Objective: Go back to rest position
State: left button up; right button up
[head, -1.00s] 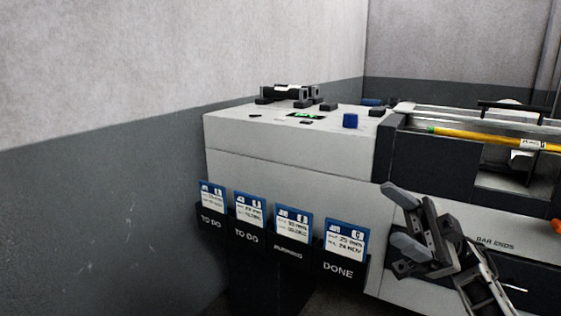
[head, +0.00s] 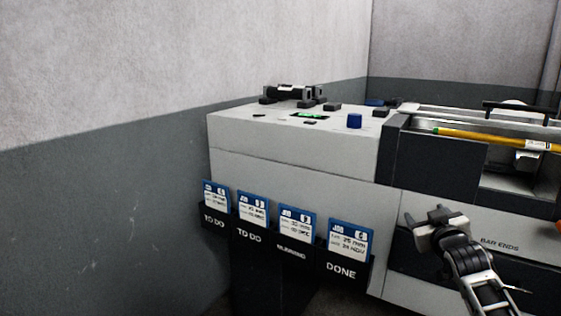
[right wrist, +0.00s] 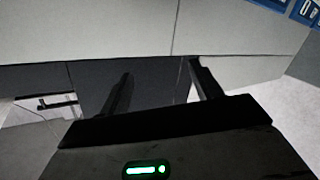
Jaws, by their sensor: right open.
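My right gripper (head: 432,220) is in front of the machine's front face, right of the job cards in the head view. In the right wrist view its two dark fingers (right wrist: 160,92) stand apart with nothing between them. My left gripper is not in view. The pale machine (head: 290,160) fills the middle and right of the head view. Its front shows again in the right wrist view (right wrist: 90,30).
Job cards sit in black pockets labelled TO DO (head: 214,222), TO DO, RUNNING and DONE (head: 340,270) along the machine's front. A yellow bar (head: 480,138) lies on the machine. A blue knob (head: 354,121) stands on top. A grey wall (head: 100,200) is at left.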

jog(key=s+a+f+n+g+y, duration=0.1)
jog(key=s+a+f+g+y, duration=0.1)
jog(key=s+a+f, duration=0.6)
jog(key=s+a+f+g+y, duration=0.15)
jog(key=s+a+f, duration=0.35)
jog(key=s+f, duration=0.7)
jog(key=s+a+f+g, duration=0.1)
jog(key=s+a+f, duration=0.1)
jog(key=s, duration=0.7)
jog(key=s+a+f+g+y, duration=0.1)
jog(key=s+a+f+g, duration=0.1)
jog(key=s+a, duration=0.3)
jog(key=s+f, duration=0.1)
jog(key=s, duration=0.3)
jog(key=shift+f+m, duration=0.3)
jog(key=shift+m, duration=0.1)
